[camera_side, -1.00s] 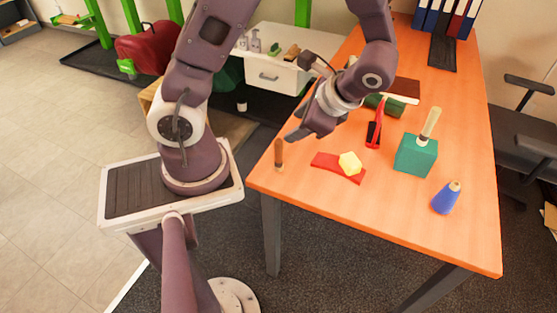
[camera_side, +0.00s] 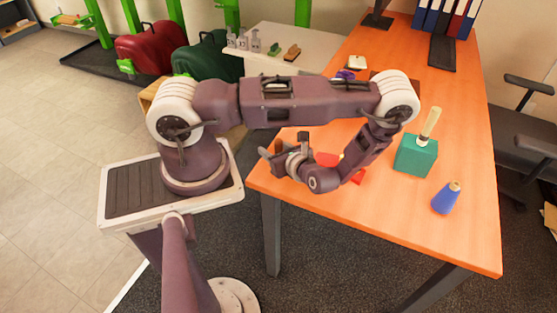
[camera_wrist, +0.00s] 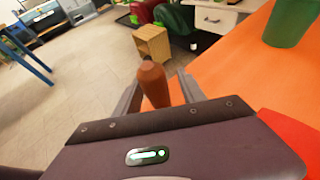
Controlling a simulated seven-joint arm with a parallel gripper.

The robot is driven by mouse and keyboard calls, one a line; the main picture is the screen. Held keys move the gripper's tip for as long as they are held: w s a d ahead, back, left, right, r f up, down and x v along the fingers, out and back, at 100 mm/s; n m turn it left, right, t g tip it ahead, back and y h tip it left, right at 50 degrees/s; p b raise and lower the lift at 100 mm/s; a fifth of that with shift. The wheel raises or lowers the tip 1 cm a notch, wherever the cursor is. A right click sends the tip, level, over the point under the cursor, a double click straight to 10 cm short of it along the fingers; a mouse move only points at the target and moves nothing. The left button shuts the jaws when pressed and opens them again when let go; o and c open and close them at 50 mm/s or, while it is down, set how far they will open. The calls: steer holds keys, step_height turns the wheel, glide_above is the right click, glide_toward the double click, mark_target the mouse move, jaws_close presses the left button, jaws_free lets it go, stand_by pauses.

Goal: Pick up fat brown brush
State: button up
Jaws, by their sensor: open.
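A thick brown upright piece, which looks like the handle of the brown brush (camera_wrist: 153,84), stands between my gripper's fingers in the wrist view. Its lower end is hidden behind the gripper body. In the side view my gripper (camera_side: 270,158) is low at the table's near left corner, its fingers pointing left, and it covers the spot where the brush stands. In the wrist view my gripper (camera_wrist: 159,92) is open, one finger on each side of the brush. I cannot tell whether either finger touches it.
A red flat piece (camera_side: 357,176) lies partly hidden behind my arm. A teal block (camera_side: 415,156) with an upright pale handle and a blue cone-shaped item (camera_side: 446,198) stand to the right. A green container (camera_wrist: 291,22) shows in the wrist view. The table's left edge is close.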

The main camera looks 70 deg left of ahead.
jaws_close()
